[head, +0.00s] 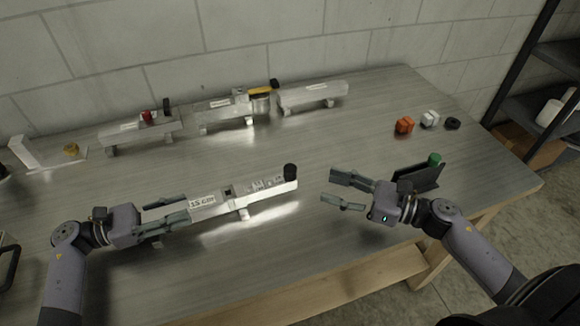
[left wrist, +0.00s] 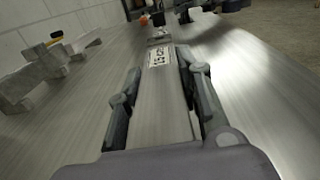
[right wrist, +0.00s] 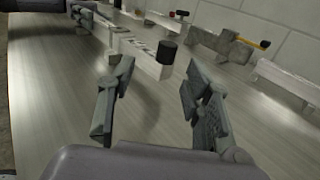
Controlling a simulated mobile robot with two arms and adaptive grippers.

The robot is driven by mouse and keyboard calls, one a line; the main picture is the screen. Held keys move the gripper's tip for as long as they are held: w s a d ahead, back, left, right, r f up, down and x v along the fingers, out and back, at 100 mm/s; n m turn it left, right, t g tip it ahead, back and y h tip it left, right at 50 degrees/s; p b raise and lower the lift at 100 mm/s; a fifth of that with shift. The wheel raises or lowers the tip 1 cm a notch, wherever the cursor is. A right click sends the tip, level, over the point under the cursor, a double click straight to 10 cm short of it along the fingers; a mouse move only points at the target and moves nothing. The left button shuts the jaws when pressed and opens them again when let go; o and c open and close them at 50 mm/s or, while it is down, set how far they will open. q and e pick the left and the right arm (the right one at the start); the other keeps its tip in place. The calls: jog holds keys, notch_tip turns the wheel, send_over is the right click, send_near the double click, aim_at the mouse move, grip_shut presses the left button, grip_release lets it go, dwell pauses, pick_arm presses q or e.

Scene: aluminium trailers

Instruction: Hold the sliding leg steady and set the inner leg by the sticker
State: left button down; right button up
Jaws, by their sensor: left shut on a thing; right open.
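The sliding leg (head: 230,198) is a long aluminium bar in the front middle of the table, with a white sticker (head: 202,201) reading what looks like 15 cm. Its inner leg (head: 265,186) extends to the right and carries a black knob (head: 290,171) at its end. My left gripper (head: 180,210) is shut around the left part of the outer bar; the left wrist view (left wrist: 160,100) shows the bar between its fingers. My right gripper (head: 338,188) is open and empty, right of the knob and apart from it. The right wrist view shows the knob (right wrist: 166,50) beyond its fingers.
Several aluminium assemblies (head: 315,93) stand along the back. Orange (head: 404,125) and white (head: 430,118) pieces and a black ring (head: 452,123) lie at the back right. A dark stand with a green knob (head: 434,159) is behind my right gripper.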

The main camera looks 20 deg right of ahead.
aim_at(291, 168)
jog(key=shift+w+d+r, duration=0.1)
jog(key=shift+w+d, duration=0.2)
jog(key=shift+w, duration=0.1)
jog(key=shift+w+a, duration=0.2)
jog(key=shift+w, duration=0.15)
jog(key=x, duration=1)
jog(key=shift+w+a, duration=0.2)
jog(key=shift+w, duration=0.1)
grip_shut()
